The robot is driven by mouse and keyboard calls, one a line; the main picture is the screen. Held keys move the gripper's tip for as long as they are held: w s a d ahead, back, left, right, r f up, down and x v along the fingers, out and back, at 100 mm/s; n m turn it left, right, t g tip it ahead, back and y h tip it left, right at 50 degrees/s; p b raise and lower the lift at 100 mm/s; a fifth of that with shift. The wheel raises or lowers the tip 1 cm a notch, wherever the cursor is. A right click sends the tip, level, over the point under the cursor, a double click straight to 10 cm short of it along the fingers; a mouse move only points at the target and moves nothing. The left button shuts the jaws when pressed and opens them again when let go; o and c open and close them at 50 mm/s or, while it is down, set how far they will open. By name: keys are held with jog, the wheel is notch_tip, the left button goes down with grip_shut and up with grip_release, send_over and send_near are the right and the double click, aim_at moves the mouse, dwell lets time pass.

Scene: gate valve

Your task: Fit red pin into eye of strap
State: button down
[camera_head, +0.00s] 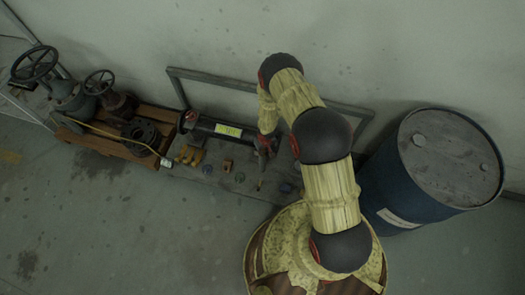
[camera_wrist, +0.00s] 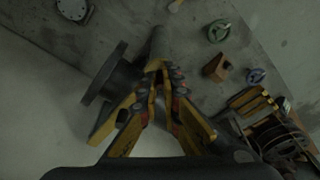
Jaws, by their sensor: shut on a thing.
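My gripper (camera_wrist: 164,72) has yellow and black fingers, closed together at the tips in the wrist view. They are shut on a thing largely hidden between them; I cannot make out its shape. A grey cylindrical piece (camera_wrist: 158,42) shows just beyond the tips, next to a dark flanged part (camera_wrist: 100,84). In the head view my gripper (camera_head: 264,150) is low over the right part of the grey bench top, partly covered by my arm. The red pin cannot be clearly told apart. A thin yellow strap-like line (camera_head: 120,138) runs over the wooden pallet; no eye is discernible.
A black cylinder (camera_head: 215,128) lies behind. Valves (camera_head: 72,98) stand left; a blue barrel (camera_head: 395,180) stands right.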

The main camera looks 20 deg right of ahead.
jog(key=shift+s+f, duration=0.2)
jog(key=shift+f, duration=0.25)
jog(key=c, duration=2)
grip_release()
jog(key=shift+f, duration=0.25)
jog(key=shift+r, duration=0.2)
